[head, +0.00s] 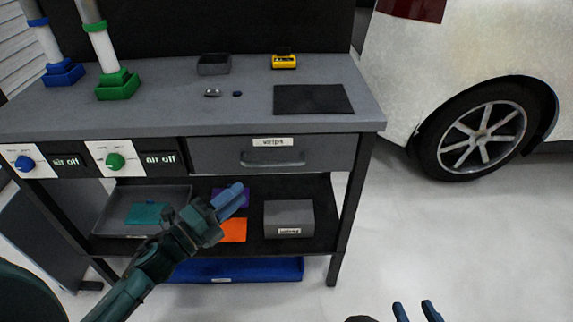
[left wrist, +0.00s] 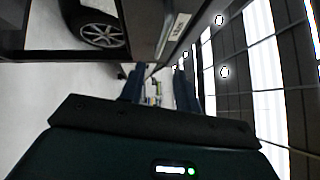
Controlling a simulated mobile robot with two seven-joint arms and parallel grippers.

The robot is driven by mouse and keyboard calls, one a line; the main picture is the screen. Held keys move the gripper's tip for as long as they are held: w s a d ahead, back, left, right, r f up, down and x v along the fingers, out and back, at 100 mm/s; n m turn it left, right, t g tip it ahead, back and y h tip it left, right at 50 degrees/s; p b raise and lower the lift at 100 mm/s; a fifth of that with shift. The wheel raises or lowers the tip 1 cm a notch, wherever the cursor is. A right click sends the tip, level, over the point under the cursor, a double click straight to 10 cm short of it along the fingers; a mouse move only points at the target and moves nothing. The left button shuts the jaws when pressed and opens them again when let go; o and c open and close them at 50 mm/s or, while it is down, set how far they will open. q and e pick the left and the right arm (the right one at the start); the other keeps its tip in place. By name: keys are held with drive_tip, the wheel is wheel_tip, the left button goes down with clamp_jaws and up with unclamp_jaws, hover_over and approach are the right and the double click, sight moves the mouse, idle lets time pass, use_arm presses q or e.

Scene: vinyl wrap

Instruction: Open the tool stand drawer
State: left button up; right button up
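The tool stand drawer (head: 225,155) is a dark grey front under the right part of the bench top, and it looks closed. It has a white label and a grey bar handle (head: 272,160). My left gripper (head: 232,198) is in front of the stand, below and left of the handle and apart from it. Its two blue fingers have a gap between them in the left wrist view (left wrist: 158,88), with nothing held. The labelled front edge (left wrist: 177,28) also shows there. My right gripper (head: 418,311) is at the bottom edge, fingers apart and empty, with only its tips visible.
The bench top (head: 160,110) holds a dark mat (head: 313,99), a yellow device (head: 284,61) and a small grey box (head: 213,64). The lower shelf holds a grey box (head: 288,218), a tray and coloured sheets. A white car (head: 465,60) stands at right; the floor before it is clear.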

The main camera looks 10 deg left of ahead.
sight(274, 164)
use_arm(q)
drive_tip(key=x, duration=1.2)
drive_tip(key=shift+w+r, duration=0.2)
clamp_jaws()
